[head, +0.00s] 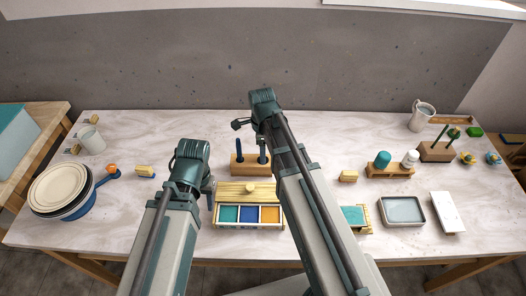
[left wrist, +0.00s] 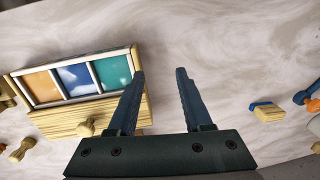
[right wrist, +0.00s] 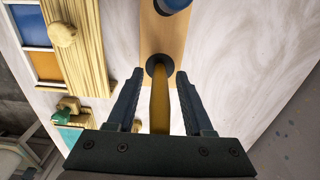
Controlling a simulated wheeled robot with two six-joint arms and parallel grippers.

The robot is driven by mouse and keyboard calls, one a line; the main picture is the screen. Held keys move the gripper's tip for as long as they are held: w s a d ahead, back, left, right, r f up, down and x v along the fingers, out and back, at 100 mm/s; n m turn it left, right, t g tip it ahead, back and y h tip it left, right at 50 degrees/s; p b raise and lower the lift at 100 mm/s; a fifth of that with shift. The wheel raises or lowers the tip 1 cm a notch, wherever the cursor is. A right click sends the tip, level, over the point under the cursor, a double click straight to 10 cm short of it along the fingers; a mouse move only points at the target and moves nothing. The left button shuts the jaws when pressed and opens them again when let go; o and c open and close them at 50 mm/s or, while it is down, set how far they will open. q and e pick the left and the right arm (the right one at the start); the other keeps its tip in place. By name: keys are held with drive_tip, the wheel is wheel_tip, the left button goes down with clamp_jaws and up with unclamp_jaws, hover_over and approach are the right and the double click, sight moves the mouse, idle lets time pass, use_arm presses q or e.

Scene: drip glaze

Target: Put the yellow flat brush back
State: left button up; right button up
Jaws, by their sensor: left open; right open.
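The yellow flat brush (right wrist: 160,100) shows as a yellow handle standing in a hole of the wooden brush block (right wrist: 147,42) in the right wrist view. My right gripper (right wrist: 157,80) is open, with one finger on each side of the handle. Whether a finger touches it I cannot tell. In the head view the block (head: 237,168) stands behind the paint box, with blue handles in it; my right arm hides the yellow brush there. My left gripper (left wrist: 157,72) is open and empty above the table, beside the paint box (left wrist: 85,107).
A sponge (head: 145,170) and stacked plates (head: 58,187) are at the left. A bottle stand (head: 390,171), a tray (head: 403,225), a tool block (head: 437,152) and a white jug (head: 422,114) are at the right. The table behind the brush block is clear.

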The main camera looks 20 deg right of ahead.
wheel_tip(320, 180, up, 12)
drive_tip(key=p, duration=1.1)
drive_tip(key=shift+p, duration=0.35)
drive_tip(key=shift+a, duration=0.15)
drive_tip(key=s+a+n, duration=0.5)
drive_tip(key=s+n, duration=0.2)
drive_tip(key=n, duration=0.5)
drive_tip(key=s+a+n+h, duration=0.1)
drive_tip(key=s+a+n, duration=0.4)
drive_tip(key=n, duration=0.8)
drive_tip(key=shift+s, duration=1.15)
drive_tip(key=shift+a, duration=0.1)
wheel_tip(320, 180, down, 3)
drive_tip(key=b, duration=0.3)
drive_tip(key=shift+r, duration=0.1)
